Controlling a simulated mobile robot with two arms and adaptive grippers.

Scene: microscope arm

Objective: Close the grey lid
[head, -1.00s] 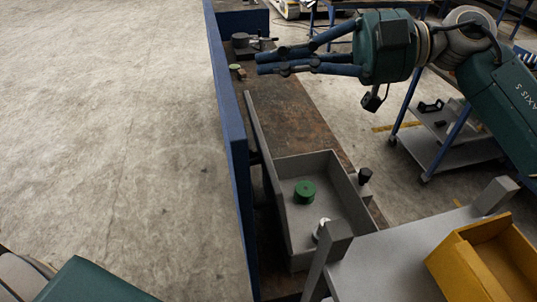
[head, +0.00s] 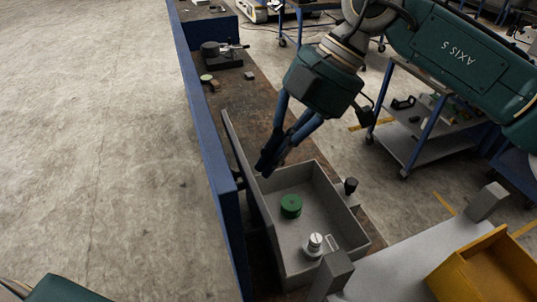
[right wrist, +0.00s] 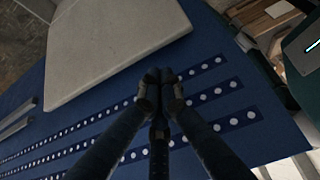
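The grey lid (head: 243,160) stands open and nearly upright along the left side of the grey box (head: 345,222). The box is open at the top. My right gripper (head: 265,168) reaches down from above, its fingertips close to the lid's inner right face near the box's far left corner; I cannot tell whether they touch it. In the right wrist view its fingers (right wrist: 158,80) meet at the tips with nothing seen between them. A pale flat slab (right wrist: 118,45) lies beyond them there; I cannot tell if it is the lid. My left gripper is out of view.
In the box are a green cylinder (head: 291,206) and a silver knobbed piece (head: 314,243). A blue panel (head: 205,140) edges the brown bench (head: 255,95) on the left. A yellow bin (head: 485,265) sits at lower right.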

